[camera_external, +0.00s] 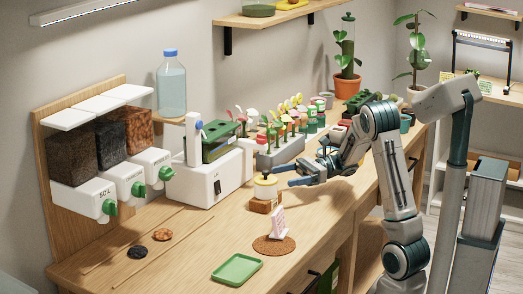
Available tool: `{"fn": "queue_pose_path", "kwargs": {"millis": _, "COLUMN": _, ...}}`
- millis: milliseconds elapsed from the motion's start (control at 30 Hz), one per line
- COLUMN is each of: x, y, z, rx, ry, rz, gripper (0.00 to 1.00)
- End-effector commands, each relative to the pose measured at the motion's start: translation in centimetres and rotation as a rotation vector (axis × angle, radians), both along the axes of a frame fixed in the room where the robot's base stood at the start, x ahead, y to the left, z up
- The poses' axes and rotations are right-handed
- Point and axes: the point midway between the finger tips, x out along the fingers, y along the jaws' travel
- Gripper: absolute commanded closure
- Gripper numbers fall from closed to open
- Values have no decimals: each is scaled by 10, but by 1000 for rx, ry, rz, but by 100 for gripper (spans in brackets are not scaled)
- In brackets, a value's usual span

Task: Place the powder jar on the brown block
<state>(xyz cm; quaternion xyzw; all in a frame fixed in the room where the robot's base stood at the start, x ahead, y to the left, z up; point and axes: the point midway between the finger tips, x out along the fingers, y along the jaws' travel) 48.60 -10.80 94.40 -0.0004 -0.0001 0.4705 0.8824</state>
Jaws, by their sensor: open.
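A small jar with a pale body and a yellow lid (265,186) stands upright on the brown block (262,206) on the wooden bench. It looks like the powder jar. My gripper (284,177) is just to the right of the jar, with its blue-tipped fingers spread and pointing left toward it. The fingers appear apart from the jar, though the exact gap is hard to tell at this size.
A pink-and-white card (278,222) stands on a round cork mat (270,247) in front of the block. A green tray (237,269) lies near the front edge. Seedlings in a grey planter (280,150) and a white machine (205,182) stand behind.

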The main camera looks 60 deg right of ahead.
Motion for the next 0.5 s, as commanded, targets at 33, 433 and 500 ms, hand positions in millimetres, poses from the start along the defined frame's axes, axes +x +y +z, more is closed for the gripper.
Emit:
{"fn": "queue_pose_path", "kwargs": {"millis": 33, "x": -5, "y": -8, "z": -1, "rx": -1, "ry": 1, "rz": -2, "gripper": 17}}
{"fn": "queue_pose_path", "kwargs": {"millis": 433, "x": -19, "y": -28, "z": 0, "rx": 1, "ry": 1, "rz": 1, "gripper": 17}}
{"fn": "queue_pose_path", "kwargs": {"millis": 500, "x": -18, "y": -27, "z": 0, "rx": 1, "ry": 1, "rz": 1, "gripper": 17}}
